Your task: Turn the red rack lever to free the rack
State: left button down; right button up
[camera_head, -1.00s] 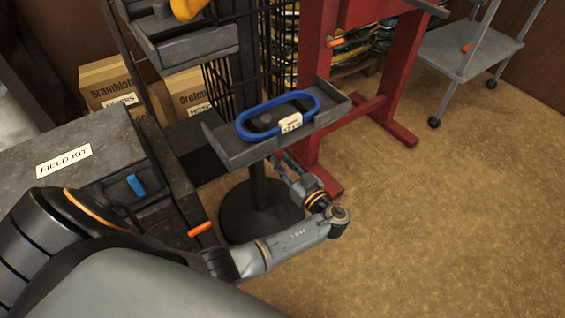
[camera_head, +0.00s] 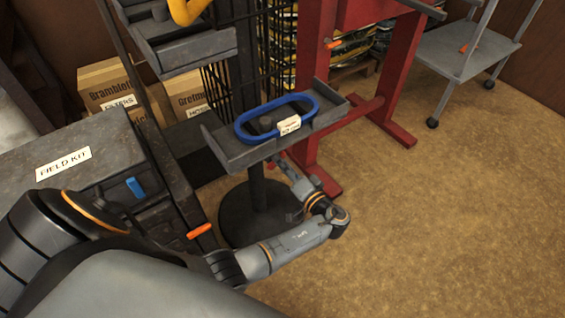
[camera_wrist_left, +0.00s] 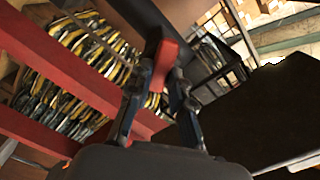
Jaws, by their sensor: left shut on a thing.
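The red rack lever (camera_wrist_left: 163,65) stands between the fingertips of my left gripper (camera_wrist_left: 160,92) in the left wrist view. The fingers are shut on it. In the head view my left gripper (camera_head: 283,165) reaches up under the front edge of the grey tray (camera_head: 228,153) on the black stand. A small red bit shows there beside the fingers; the rest of the lever is hidden by the tray and the gripper. My right gripper is not in view.
A blue belt loop (camera_head: 243,128) with a white tag lies in the tray. A red frame (camera_head: 316,80) stands just behind it, with a grey cart (camera_head: 480,55) farther right. The field kit case (camera_head: 100,140) is at left. The floor at right is clear.

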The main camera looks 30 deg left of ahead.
pick_arm(q)
jog(key=shift+f+m+p, duration=0.15)
jog(key=shift+m+p, duration=0.6)
jog(key=shift+m, duration=2.35)
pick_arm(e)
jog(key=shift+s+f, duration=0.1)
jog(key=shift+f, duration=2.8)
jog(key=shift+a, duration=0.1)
pick_arm(q)
jog(key=c, duration=1.2)
grip_release()
jog(key=v, duration=0.7)
jog(key=shift+d, duration=0.3)
